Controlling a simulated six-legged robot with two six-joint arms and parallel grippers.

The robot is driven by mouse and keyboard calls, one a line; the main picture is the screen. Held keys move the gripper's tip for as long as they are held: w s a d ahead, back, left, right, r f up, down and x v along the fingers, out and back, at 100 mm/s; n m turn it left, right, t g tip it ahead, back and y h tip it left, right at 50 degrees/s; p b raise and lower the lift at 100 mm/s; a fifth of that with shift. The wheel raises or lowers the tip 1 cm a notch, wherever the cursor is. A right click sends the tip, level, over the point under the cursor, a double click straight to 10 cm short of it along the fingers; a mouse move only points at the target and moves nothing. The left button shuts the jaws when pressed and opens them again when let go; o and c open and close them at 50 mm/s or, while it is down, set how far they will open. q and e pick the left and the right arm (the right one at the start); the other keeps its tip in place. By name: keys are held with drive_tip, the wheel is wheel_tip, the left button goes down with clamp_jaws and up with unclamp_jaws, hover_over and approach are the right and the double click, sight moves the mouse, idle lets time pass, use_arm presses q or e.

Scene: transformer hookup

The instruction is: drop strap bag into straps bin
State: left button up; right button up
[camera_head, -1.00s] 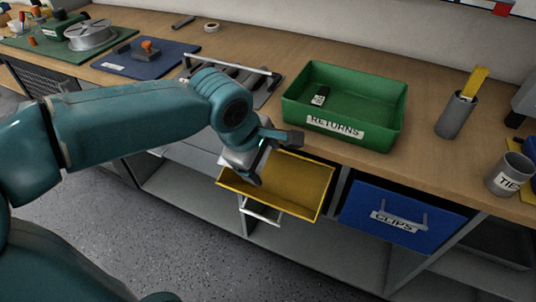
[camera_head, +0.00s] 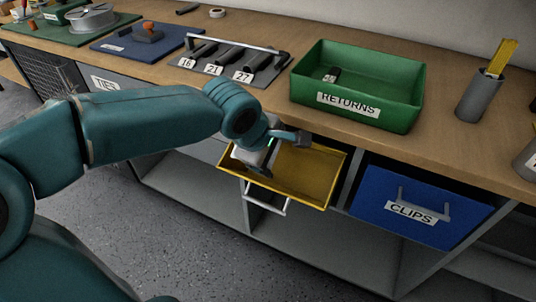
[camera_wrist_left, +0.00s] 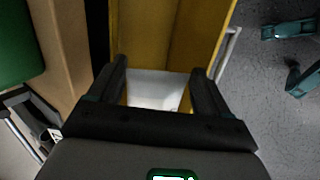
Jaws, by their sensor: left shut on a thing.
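The white strap bag (camera_wrist_left: 155,90) is between the two dark fingers of my left gripper (camera_wrist_left: 160,85) in the left wrist view. In the head view the left gripper (camera_head: 281,153) is over the left part of an open yellow bin (camera_head: 318,178), shut on the bag (camera_head: 250,155). The bag is partly hidden by the gripper. The yellow bin is pulled out below the counter like a drawer and has a light handle on its front. Its inside also shows ahead of the fingers in the left wrist view (camera_wrist_left: 150,30). No label is readable on it. My right gripper is out of view.
A green RETURNS tray (camera_head: 385,112) with a small dark item stands on the counter above the yellow bin. A shut blue CLIPS bin (camera_head: 385,190) is to its right. A numbered rack (camera_head: 235,62) and a grey cup (camera_head: 478,98) stand on the counter.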

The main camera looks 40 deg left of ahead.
use_arm(q)
drive_tip(key=w+a+b+x, duration=0.1)
drive_tip(key=b+x, duration=0.2)
drive_tip(key=x, duration=0.8)
drive_tip(key=shift+w+r+b, duration=0.2)
drive_tip(key=shift+r+b, duration=0.1)
drive_tip(key=shift+a, duration=0.1)
drive_tip(key=o, duration=1.1)
